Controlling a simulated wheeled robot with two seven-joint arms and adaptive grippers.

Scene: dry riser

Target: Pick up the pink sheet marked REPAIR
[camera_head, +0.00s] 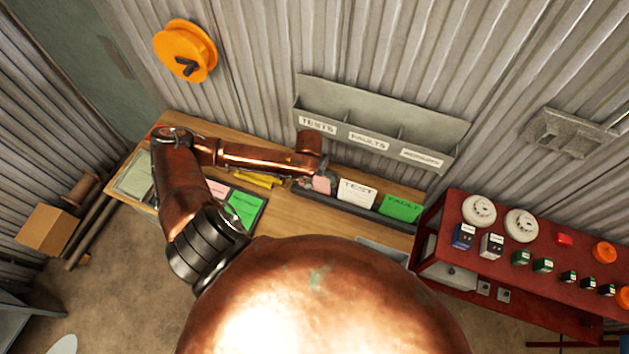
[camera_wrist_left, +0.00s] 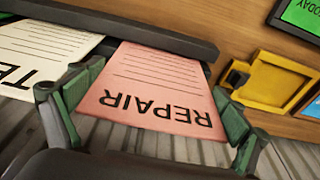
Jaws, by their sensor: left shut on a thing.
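The pink sheet (camera_wrist_left: 160,92) marked REPAIR appears upside down in the left wrist view, between the two green-grey fingers of my left gripper (camera_wrist_left: 155,108). The gripper is shut on it, one finger at each side edge. The sheet's far end is at a dark holder (camera_wrist_left: 130,30). I cannot tell whether it still rests there. In the head view the pink sheet (camera_head: 321,184) shows small below my left gripper (camera_head: 322,178), at the left end of the dark holder. A white TEST sheet (camera_head: 357,193) and a green FAULT sheet (camera_head: 401,207) stand to its right.
A grey wall rack (camera_head: 385,115) with labelled pockets, TESTS and FAULTS among them, hangs behind the wooden bench (camera_head: 290,212). A yellow item (camera_head: 258,180) and a green card (camera_head: 243,206) lie left of the holder. A red stand (camera_head: 440,225) with devices is at right.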

